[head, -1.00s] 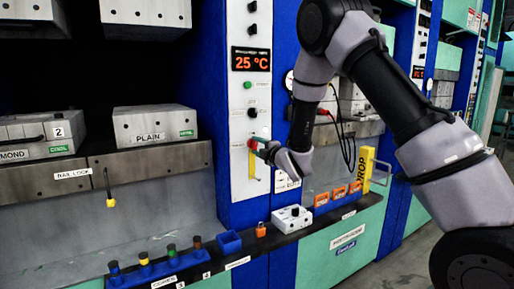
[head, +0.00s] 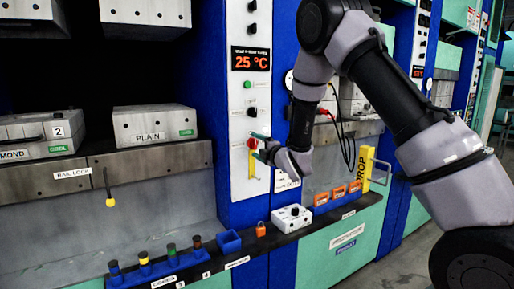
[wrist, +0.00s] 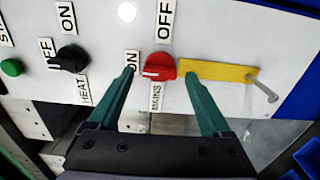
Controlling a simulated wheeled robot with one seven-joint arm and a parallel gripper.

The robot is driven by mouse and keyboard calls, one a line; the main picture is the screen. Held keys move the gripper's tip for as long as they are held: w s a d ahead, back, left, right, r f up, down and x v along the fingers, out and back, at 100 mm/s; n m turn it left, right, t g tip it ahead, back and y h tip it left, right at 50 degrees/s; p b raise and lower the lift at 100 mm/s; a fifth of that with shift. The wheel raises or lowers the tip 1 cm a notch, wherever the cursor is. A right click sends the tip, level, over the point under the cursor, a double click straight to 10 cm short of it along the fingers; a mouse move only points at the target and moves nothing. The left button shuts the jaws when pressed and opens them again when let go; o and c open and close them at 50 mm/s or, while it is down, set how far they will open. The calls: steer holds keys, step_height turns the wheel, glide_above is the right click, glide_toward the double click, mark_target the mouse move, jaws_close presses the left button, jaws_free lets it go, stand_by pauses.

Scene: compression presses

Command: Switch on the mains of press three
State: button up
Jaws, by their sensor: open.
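The red mains knob (wrist: 159,67) is on the white panel, with a MAINS label below it, ON to its left and OFF above it in the wrist view. A pale mark shows on the knob's left part, on the ON side. In the head view the knob (head: 252,143) is on the press column, below the black switches. My gripper (wrist: 159,78) is open, one green finger on each side of the knob, with gaps visible. I cannot tell how deep the tips reach. In the head view my gripper (head: 259,146) is close to the panel.
A black heat knob (wrist: 72,58) and a green button (wrist: 12,67) sit beside it. A yellow strip (wrist: 217,71) with a metal pin lies to the right. The display (head: 250,59) reads 25 °C. A white box (head: 292,217) stands on the ledge below.

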steer(key=v, duration=1.1)
steer(key=shift+w, duration=0.15)
